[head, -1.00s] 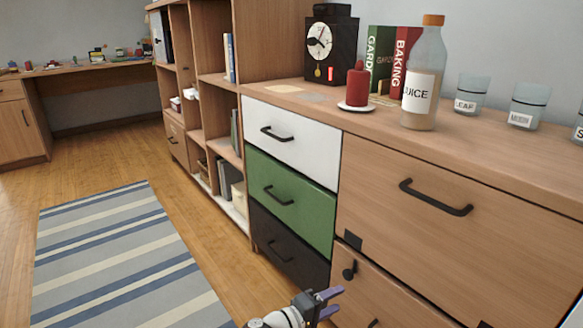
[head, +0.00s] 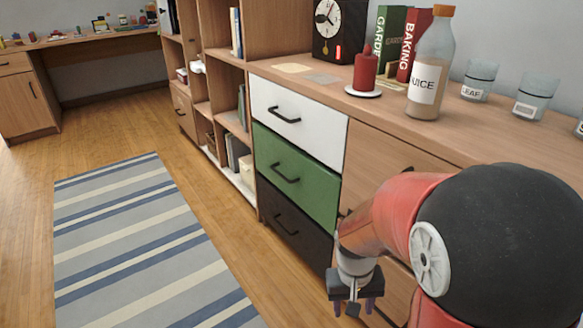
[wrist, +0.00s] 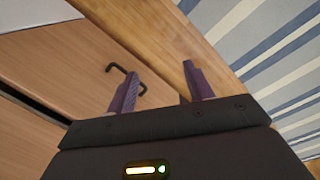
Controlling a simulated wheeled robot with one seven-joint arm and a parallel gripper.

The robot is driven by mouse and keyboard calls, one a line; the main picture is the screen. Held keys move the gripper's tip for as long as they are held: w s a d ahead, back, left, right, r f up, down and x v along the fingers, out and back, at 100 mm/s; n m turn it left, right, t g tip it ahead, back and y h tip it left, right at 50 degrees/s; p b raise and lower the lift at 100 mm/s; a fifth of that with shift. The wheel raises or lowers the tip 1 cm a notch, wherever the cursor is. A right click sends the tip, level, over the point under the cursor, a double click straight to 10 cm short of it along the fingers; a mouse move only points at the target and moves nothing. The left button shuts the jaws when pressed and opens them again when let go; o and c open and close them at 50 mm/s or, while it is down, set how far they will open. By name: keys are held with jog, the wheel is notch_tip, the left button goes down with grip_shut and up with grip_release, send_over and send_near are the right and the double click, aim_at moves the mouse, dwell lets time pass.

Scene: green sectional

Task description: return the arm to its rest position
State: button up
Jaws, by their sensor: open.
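My gripper (head: 354,303) hangs pointing down at the bottom of the head view, in front of the wooden lower cabinet. My red arm with its black joint cover folds above it and hides much of the cabinet front. In the wrist view, the two purple fingers of my gripper (wrist: 158,92) stand apart with nothing between them. Behind them in that view are the cabinet front with a black handle (wrist: 128,72) and the wooden floor (wrist: 220,40).
The dresser has white (head: 285,118), green (head: 290,172) and black (head: 288,222) drawers, all shut. On top stand a juice bottle (head: 427,75), a red candle (head: 365,70), a clock (head: 327,15), books and jars. A striped rug (head: 150,245) lies left on open floor.

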jog(key=s+d+r+t+p, duration=0.1)
jog(key=s+r+t, duration=0.2)
jog(key=r, duration=0.7)
jog(key=s+d+r+t+y+p, duration=0.1)
jog(key=s+r+t+p, duration=0.1)
jog(key=s+r, duration=0.4)
notch_tip(320, 180, up, 6)
jog(key=shift+f+t, duration=0.2)
jog(key=shift+t, duration=0.4)
jog(key=shift+s, duration=0.1)
